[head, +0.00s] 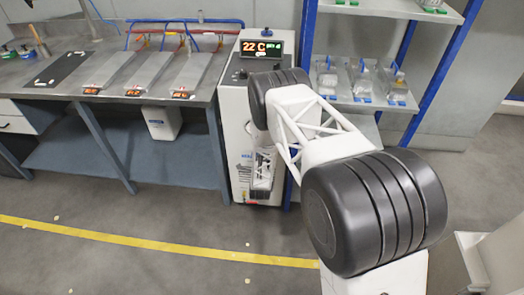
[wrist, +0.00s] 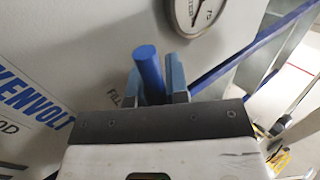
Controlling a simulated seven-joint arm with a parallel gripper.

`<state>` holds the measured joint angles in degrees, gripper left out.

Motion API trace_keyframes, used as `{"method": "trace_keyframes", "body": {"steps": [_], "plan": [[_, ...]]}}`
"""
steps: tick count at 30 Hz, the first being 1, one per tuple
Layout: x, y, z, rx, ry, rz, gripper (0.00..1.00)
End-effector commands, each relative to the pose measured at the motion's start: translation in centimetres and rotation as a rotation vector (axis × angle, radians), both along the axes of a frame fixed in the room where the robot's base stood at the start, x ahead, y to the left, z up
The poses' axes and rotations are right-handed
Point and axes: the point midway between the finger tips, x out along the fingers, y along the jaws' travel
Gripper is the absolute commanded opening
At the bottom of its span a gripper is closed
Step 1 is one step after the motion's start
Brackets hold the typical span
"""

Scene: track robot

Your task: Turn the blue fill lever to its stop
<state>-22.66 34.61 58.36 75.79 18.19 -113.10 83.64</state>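The blue fill lever (wrist: 149,72) shows in the wrist view as a round blue bar in front of a pale panel with "FILL" printed beside it. My gripper (wrist: 156,84) has one blue-grey finger on each side of the lever, with no clear gap, and appears shut on it. The lever's lower part is hidden behind the gripper's dark front plate. In the head view my arm's end is low at the front of the white chiller unit (head: 236,110). The lever and fingertips cannot be made out there.
A round gauge (wrist: 198,12) sits above the lever. The unit's display (head: 262,48) reads 22 C. A bench (head: 120,95) stands to the left, a blue-framed shelf (head: 365,103) to the right. The floor in front, with a yellow line (head: 150,241), is clear.

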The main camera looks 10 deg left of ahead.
Motion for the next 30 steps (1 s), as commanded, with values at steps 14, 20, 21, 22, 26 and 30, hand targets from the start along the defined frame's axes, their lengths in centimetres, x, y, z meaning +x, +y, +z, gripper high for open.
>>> {"method": "trace_keyframes", "body": {"steps": [14, 20, 21, 22, 26, 30], "plan": [[-0.1, 0.0, 0.0, 0.000, 0.000, 0.000, 0.39], [-0.8, 0.0, -0.6, -0.001, 0.001, -0.001, 0.39], [-1.1, -0.1, -0.8, -0.001, 0.001, -0.001, 0.39], [-1.4, -0.1, -1.0, -0.001, 0.001, -0.001, 0.39], [-2.5, -0.1, -1.7, -0.001, 0.001, -0.001, 0.39], [-3.6, -0.1, -2.4, -0.001, -0.001, 0.001, 0.39]]}}
